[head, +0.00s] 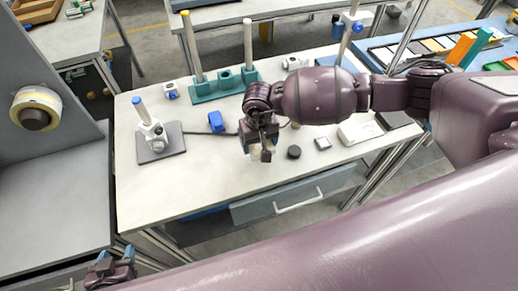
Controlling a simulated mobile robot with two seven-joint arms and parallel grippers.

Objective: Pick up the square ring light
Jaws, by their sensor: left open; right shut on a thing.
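My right gripper (261,153) points down over the middle of the white bench. It is shut on a small pale thing (255,153), mostly hidden by the fingers. I cannot tell whether this is the square ring light or whether it touches the bench. A small square grey-and-white block (322,143) lies to the right of the gripper. A black round puck (294,152) lies between them. My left gripper (110,270) is open at the bottom left, away from the bench top and partly cut off by the picture edge.
On the white bench (205,190) stand a microscope-like device on a grey plate (162,153), a blue block (216,122) and a teal stand with posts (222,88). A grey panel with a tape roll (36,107) is at left. The bench's front left is clear.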

